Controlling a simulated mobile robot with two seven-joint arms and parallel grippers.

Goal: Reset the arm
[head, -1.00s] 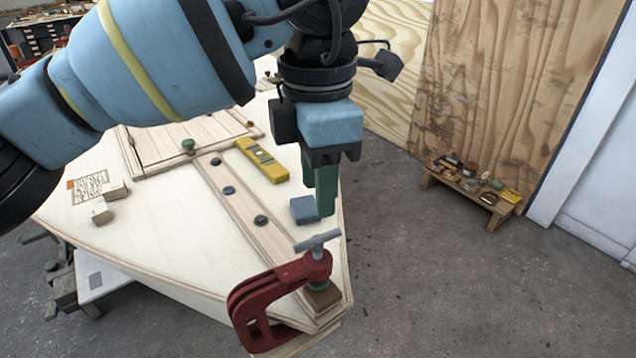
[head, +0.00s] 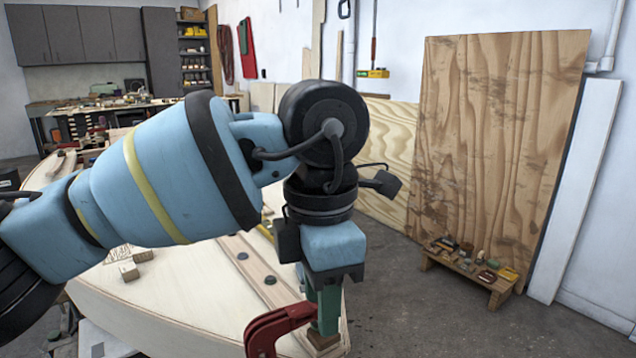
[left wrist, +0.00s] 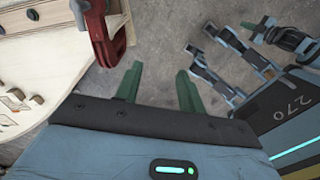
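My left gripper (head: 325,328) hangs fingers-down at the near corner of the plywood hull (head: 180,300). Its green fingers stand apart in the left wrist view (left wrist: 158,74), with only grey floor between them, so it is open and empty. In the head view the gripper covers the screw handle of a red clamp (head: 272,328) on the hull's corner. The clamp also shows in the left wrist view (left wrist: 103,35), beside the fingers and apart from them. A wood block (head: 322,341) sits under the clamp.
A low wooden bench (head: 470,275) with small items stands right on the floor. A plywood sheet (head: 500,150) leans on the wall behind. Small wood blocks (head: 129,271) lie on the hull. The floor (head: 400,320) right of the hull is clear.

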